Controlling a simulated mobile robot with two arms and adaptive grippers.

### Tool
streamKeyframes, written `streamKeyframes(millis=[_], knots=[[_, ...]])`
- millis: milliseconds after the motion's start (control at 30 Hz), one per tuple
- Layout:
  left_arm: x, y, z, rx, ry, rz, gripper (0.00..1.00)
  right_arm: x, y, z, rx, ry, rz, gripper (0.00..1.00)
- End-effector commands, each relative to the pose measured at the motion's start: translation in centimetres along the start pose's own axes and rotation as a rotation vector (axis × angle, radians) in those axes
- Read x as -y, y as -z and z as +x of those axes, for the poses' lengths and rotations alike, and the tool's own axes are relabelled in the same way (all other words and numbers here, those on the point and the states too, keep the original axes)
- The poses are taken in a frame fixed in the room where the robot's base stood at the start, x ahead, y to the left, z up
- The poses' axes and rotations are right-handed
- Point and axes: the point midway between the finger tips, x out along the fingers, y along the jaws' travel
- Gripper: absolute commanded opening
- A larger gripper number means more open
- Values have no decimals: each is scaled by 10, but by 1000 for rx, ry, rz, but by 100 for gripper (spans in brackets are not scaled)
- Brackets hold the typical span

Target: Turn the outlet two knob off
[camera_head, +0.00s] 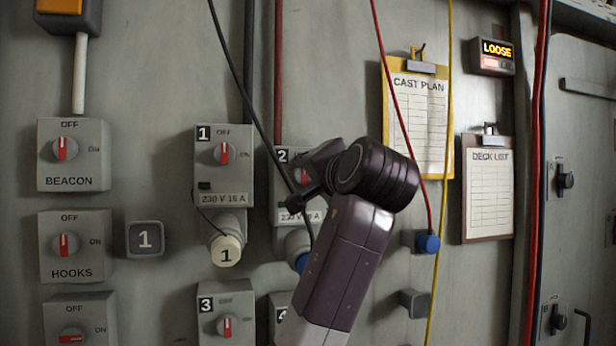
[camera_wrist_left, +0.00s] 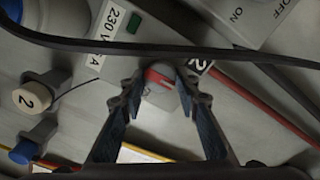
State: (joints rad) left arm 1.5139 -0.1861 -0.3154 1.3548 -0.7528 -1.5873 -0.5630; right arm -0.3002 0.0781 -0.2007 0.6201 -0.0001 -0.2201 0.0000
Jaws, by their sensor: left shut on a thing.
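The outlet two box (camera_head: 284,158), marked 2 and 230 V 16 A, is on the wall, mostly behind my left arm. Its grey knob (camera_wrist_left: 160,92) with a red stripe is between my left gripper's fingers in the left wrist view. My left gripper (camera_wrist_left: 161,84) is shut on this knob, one finger on each side. In the head view the left gripper (camera_head: 302,186) is at the box, and only a bit of red on the knob shows.
Outlet one (camera_head: 223,168) is close on the left, outlet three (camera_head: 226,316) below it. A black cable (camera_head: 246,90) hangs across outlet two and crosses the left wrist view near the fingers (camera_wrist_left: 160,48). A blue plug (camera_head: 428,243) and clipboards are on the right.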

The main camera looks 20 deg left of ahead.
Motion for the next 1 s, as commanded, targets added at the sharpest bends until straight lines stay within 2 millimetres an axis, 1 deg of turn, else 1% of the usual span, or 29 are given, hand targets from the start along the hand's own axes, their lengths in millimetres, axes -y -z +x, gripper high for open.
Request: streamKeyframes(millis=[367, 400, 533, 833, 933, 1000], knots=[[-1, -1, 0, 2, -2, -5, 5, -2, 0, 0, 0, -2, 0, 40], [-1, -1, 0, 2, -2, -5, 34, -2, 0, 0, 0, -3, 0, 40], [-1, 0, 0, 1, -2, -4, 47, -3, -1, 0, 1, -3, 0, 40], [0, 0, -1, 0, -1, -3, 47, -5, -1, 0, 1, -6, -1, 40], [-1, 1, -10, -2, -2, -3, 47, -4, 0, 0, 0, -5, -1, 40], [-1, 2, -20, -4, -2, -3, 47, -4, 0, 0, 0, -4, -1, 40]])
